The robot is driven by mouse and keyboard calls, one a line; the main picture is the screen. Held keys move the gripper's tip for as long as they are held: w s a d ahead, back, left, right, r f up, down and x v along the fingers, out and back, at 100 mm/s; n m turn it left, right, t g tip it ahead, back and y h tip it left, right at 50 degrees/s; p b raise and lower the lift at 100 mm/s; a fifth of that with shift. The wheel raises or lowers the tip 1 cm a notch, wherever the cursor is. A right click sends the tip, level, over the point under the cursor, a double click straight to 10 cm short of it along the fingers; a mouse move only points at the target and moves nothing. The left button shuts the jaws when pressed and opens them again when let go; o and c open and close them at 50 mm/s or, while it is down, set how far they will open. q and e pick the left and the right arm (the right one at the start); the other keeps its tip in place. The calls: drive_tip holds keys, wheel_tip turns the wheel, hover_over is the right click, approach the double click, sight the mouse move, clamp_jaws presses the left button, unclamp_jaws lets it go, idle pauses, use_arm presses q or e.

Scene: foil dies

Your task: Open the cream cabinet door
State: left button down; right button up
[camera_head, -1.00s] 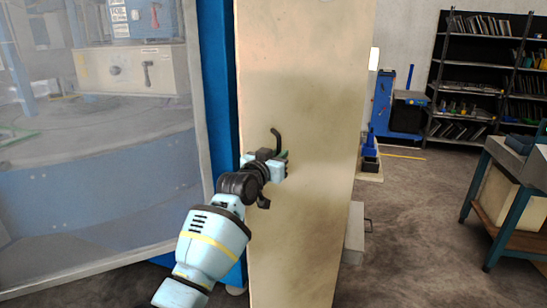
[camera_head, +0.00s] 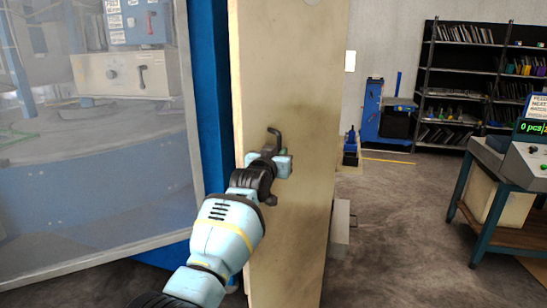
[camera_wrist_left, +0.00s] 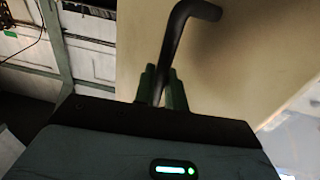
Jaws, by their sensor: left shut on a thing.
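The cream cabinet door (camera_head: 295,110) stands tall in the middle of the head view, with a dark smudge around its handle. The black bent handle (camera_head: 273,138) sits near the door's left edge. My left gripper (camera_head: 271,158) is at the handle, and its body hides the handle's lower part. In the left wrist view the handle (camera_wrist_left: 172,45) passes between the two fingers (camera_wrist_left: 162,88), which are shut on it. The cream door face (camera_wrist_left: 240,50) fills the area behind it. My right gripper is not in view.
A blue machine with a clear panel (camera_head: 90,190) stands at the left. A grey box (camera_head: 340,222) is on the floor by the door's right edge. Black shelves (camera_head: 465,85) and a workbench (camera_head: 500,200) stand at the right. Floor (camera_head: 395,240) between is clear.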

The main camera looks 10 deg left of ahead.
use_arm(q)
drive_tip(key=shift+d+r, duration=0.2)
drive_tip(key=shift+r, duration=0.05)
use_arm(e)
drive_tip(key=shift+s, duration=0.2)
use_arm(q)
drive_tip(key=c, duration=1.8)
unclamp_jaws()
drive_tip(key=shift+c, duration=0.2)
drive_tip(key=shift+o, duration=1.4)
drive_tip(key=shift+w+d+f, duration=0.1)
drive_tip(key=shift+f, duration=0.05)
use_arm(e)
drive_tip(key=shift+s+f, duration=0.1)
use_arm(q)
drive_tip(key=shift+s, duration=0.2)
drive_tip(key=s+a+p, duration=0.1)
drive_tip(key=s+p, duration=0.1)
drive_tip(key=s, duration=0.5)
drive_tip(key=shift+s+a, duration=0.2)
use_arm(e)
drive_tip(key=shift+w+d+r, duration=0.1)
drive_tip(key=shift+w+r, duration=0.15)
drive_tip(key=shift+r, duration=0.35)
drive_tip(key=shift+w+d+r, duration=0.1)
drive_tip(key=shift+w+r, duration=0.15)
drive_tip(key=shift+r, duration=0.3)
